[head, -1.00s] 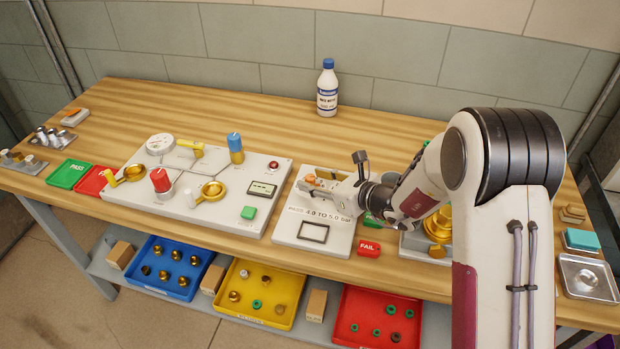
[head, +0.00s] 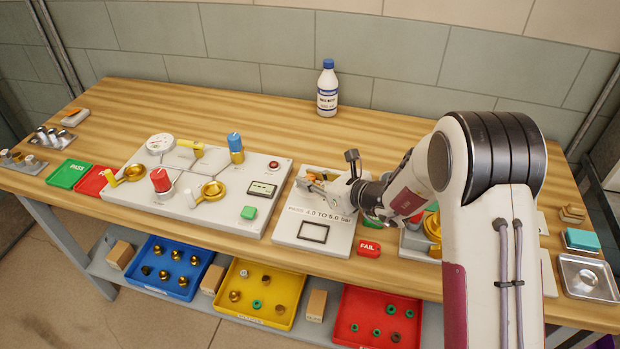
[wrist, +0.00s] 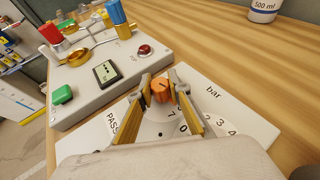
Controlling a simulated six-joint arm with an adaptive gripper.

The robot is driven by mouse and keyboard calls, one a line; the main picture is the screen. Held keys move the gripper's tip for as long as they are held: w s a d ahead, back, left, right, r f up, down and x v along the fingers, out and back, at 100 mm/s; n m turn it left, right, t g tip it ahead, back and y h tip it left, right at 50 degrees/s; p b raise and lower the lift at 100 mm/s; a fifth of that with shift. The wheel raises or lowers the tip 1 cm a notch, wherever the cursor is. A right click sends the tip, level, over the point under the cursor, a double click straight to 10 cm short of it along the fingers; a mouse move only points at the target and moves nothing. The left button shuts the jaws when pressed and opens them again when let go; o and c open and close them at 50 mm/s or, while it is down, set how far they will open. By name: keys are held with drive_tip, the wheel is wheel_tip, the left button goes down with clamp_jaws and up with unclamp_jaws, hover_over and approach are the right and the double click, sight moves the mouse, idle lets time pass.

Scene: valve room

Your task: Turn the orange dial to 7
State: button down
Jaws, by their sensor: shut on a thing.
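The orange dial (wrist: 160,90) sits on a white panel (wrist: 236,108) printed with "bar", "PASS" and a ring of numbers. My gripper (wrist: 160,88) is shut on the dial, with one yellow-edged finger on each side of it. In the wrist view a 7 and a 0 show just below the dial, and 2, 3 and 4 to the right. The other numbers are hidden by my fingers, and I cannot tell which number the dial points to. In the head view my gripper (head: 322,184) covers most of the dial.
A grey panel with valves (head: 223,212) and a green button stands to the left. A red FAIL block (head: 369,248) lies to the right of the white panel. A bottle (head: 327,88) stands at the back. Blue, yellow and red trays sit on the shelf below.

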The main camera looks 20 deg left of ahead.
drive_tip(key=shift+a+r+m+t+h, duration=0.15)
drive_tip(key=shift+m+t+h, duration=0.55)
drive_tip(key=shift+m+t, duration=0.25)
drive_tip(key=shift+m+t+h, duration=0.4)
drive_tip(key=shift+m+t, duration=0.05)
drive_tip(key=shift+m, duration=0.1)
drive_tip(key=c, duration=1.8)
unclamp_jaws()
drive_tip(key=shift+c, duration=0.2)
drive_tip(key=shift+s+d, duration=0.1)
drive_tip(key=shift+d, duration=0.1)
drive_tip(key=shift+v, duration=5.85)
drive_tip(key=shift+c, duration=0.2)
